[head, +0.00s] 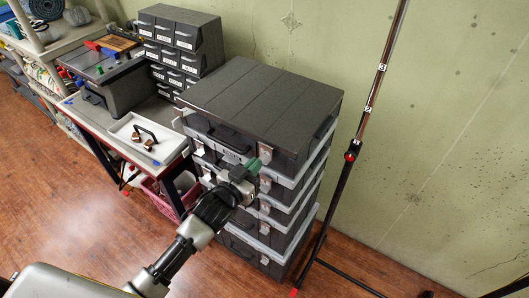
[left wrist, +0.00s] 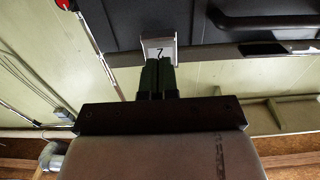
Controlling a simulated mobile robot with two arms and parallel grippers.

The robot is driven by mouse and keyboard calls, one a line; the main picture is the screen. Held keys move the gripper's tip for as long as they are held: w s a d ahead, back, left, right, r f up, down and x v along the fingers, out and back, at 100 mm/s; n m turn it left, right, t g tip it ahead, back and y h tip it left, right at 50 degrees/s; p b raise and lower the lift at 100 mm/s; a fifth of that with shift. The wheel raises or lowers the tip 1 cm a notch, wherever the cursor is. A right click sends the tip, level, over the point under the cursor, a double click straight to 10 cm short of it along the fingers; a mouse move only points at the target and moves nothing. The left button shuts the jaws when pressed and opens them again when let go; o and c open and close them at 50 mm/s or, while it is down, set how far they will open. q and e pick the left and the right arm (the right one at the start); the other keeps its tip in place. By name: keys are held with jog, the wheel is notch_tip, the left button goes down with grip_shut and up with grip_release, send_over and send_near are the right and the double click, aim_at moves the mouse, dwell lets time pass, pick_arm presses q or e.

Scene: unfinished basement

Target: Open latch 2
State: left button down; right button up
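A grey and black case (head: 262,100) tops a stack of similar cases. Latch 2 (left wrist: 158,50), a pale metal plate marked with an upside-down 2, is on its dark front face in the left wrist view. It appears to be the right front latch (head: 265,153) in the head view. My left gripper (head: 256,167) is at the front of the stack, just below that latch. In the left wrist view its dark fingers (left wrist: 157,74) are together, with tips overlapping the plate's edge. I cannot tell whether they touch it. My right gripper is not in view.
The case's carry handle (head: 231,139) is left of the latch. A side table with a white tray (head: 146,138) and a drawer cabinet (head: 180,42) stands left of the stack. A tall marked pole (head: 366,110) rises close on the right. Wooden floor is open in front.

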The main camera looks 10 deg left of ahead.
pick_arm(q)
jog(key=p+v, duration=0.1)
jog(key=v, duration=0.2)
jog(key=shift+r, duration=0.1)
dwell(0.3)
dwell(0.4)
jog(key=b+v, duration=0.3)
jog(key=v, duration=0.8)
